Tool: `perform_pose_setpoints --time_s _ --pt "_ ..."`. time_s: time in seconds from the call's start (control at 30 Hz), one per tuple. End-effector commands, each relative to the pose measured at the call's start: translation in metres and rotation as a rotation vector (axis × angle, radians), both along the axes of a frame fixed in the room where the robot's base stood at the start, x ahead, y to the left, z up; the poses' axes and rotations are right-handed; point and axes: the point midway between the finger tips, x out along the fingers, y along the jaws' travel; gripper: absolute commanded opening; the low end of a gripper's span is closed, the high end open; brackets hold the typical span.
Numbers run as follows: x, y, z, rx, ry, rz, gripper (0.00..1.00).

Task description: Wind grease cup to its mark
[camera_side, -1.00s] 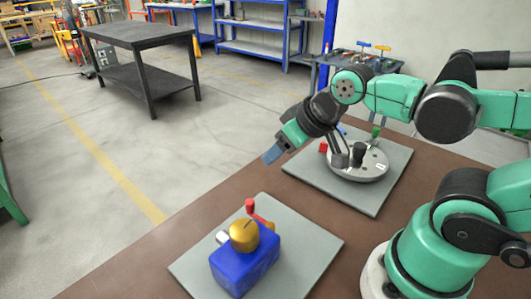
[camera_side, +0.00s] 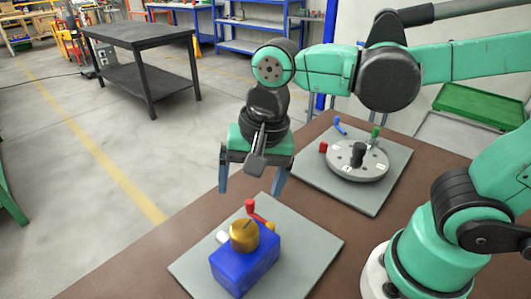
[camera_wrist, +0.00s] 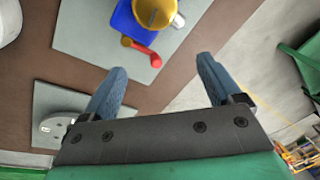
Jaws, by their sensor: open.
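The grease cup is most likely the brass-yellow round cap (camera_side: 244,236) on top of a blue block (camera_side: 245,268); it also shows in the wrist view (camera_wrist: 155,12). A dark line runs across its top in the side view. A red crank handle (camera_side: 252,208) stands beside the cap, and a white knob (camera_side: 222,237) sticks out on the other side. My gripper (camera_side: 252,190) is open and empty, pointing down above and behind the block. In the wrist view its blue fingers (camera_wrist: 160,80) are wide apart, with the red handle (camera_wrist: 152,58) just beyond them.
The block stands on a grey plate (camera_side: 320,243) on the brown table (camera_side: 150,270). A second grey plate (camera_side: 375,200) behind holds a round grey dial (camera_side: 345,172) with a black knob, a red block (camera_side: 323,147), and blue and green handles. Brown table lies bare between the plates.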

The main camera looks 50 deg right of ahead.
Motion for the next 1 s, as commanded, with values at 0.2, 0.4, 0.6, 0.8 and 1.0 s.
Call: perform_pose_setpoints --time_s 0.2,0.4,0.6,0.8,1.0 --pt "-0.015 0.034 0.002 -0.023 0.165 -0.3 0.85" --pt "-0.018 0.039 -0.004 -0.038 0.195 -0.377 0.85" --pt "-0.019 0.038 -0.028 -0.036 0.192 -0.377 0.85" --pt "-0.018 0.039 -0.047 -0.035 0.192 -0.376 0.85" --pt "-0.019 0.038 -0.053 -0.035 0.192 -0.376 0.85"
